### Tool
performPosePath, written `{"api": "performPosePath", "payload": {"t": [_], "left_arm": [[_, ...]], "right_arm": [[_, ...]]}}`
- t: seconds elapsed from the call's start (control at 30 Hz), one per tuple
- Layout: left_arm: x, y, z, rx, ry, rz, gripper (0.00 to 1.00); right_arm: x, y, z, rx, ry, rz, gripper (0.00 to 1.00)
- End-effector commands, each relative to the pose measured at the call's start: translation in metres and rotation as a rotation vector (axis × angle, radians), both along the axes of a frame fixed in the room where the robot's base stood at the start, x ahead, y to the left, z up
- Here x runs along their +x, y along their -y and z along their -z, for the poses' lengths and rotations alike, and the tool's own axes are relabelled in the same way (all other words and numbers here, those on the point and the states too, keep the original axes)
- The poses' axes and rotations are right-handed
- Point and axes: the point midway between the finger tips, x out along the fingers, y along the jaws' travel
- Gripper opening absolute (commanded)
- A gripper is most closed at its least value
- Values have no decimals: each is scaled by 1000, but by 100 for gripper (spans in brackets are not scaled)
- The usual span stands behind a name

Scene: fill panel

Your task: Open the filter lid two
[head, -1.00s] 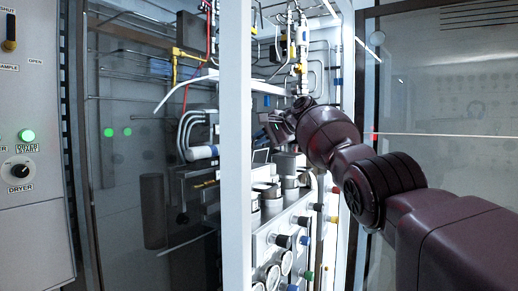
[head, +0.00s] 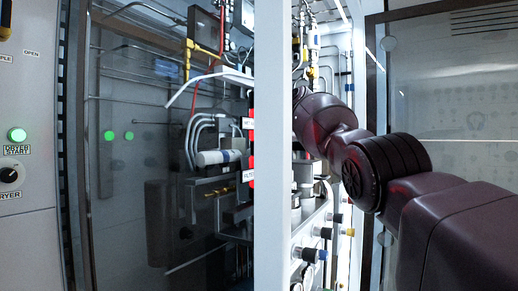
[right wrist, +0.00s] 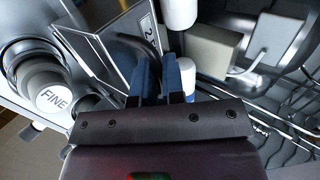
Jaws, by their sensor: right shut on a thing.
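In the right wrist view, a grey plate with a pale edge (right wrist: 112,40) stands tilted. My left gripper is not in view.
A round cap marked "FINE" (right wrist: 54,98) sits left of the fingers. Wire racks or tubes (right wrist: 290,125) lie to the right. In the head view a white post (head: 272,150) stands in front of the arm's end. A glass door (head: 455,110) stands open at right.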

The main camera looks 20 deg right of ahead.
Motion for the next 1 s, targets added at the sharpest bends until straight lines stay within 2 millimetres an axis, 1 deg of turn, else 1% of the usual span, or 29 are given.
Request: {"api": "performPosePath", "payload": {"t": [0.03, 0.47, 0.5, 0.63, 1.0], "left_arm": [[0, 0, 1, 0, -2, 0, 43], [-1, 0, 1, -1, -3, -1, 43], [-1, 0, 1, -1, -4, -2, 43], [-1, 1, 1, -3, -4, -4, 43], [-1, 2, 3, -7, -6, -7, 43]], "right_arm": [[-1, 4, -10, -3, 21, 7, 0], [-3, 5, -13, -9, 17, 7, 0], [-3, 5, -13, -9, 17, 7, 13], [-3, 5, -12, -9, 14, 8, 32], [-1, 3, -3, -9, -1, 6, 32]]}}
